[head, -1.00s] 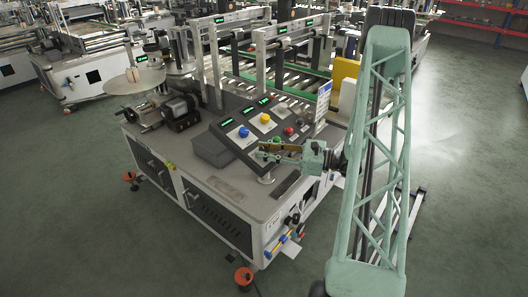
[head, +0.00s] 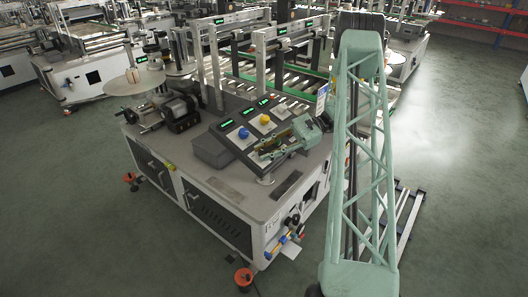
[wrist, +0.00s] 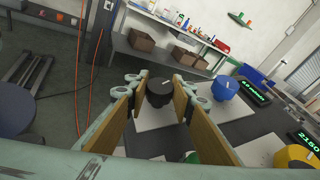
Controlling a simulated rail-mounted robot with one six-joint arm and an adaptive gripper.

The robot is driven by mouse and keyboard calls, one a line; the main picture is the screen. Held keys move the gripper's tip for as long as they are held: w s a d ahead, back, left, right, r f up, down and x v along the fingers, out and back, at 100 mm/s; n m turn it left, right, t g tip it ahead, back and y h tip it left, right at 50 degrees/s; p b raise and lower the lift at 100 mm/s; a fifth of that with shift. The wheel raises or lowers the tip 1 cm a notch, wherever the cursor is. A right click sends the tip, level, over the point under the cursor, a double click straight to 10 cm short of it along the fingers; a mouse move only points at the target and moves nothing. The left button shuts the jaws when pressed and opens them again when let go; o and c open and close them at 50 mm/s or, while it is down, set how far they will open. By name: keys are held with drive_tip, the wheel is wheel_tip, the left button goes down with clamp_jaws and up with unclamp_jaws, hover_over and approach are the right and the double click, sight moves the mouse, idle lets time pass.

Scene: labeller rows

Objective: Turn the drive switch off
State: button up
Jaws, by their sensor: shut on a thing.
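The black rotary switch (wrist: 160,93) stands on a pale square plate in the wrist view, with a small light mark on its top. My gripper (wrist: 156,98) has its two tan-padded fingers on either side of this switch, shut on it. In the head view my gripper (head: 262,157) reaches down to the near edge of the sloped control panel (head: 228,126), and its fingers hide the switch there. Which way the switch's pointer is set is hard to tell.
A blue knob (wrist: 226,87) stands close beside the right finger, and a yellow knob (wrist: 295,158) is further right. Green displays (wrist: 254,90) line the panel. A white sign (head: 322,100) stands behind my gripper. The cabinet top in front is mostly clear.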

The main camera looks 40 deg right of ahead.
drive_tip(key=shift+n+g, duration=1.4)
drive_tip(key=shift+g, duration=0.5)
drive_tip(key=o, duration=0.9)
drive_tip(key=shift+v, duration=3.7)
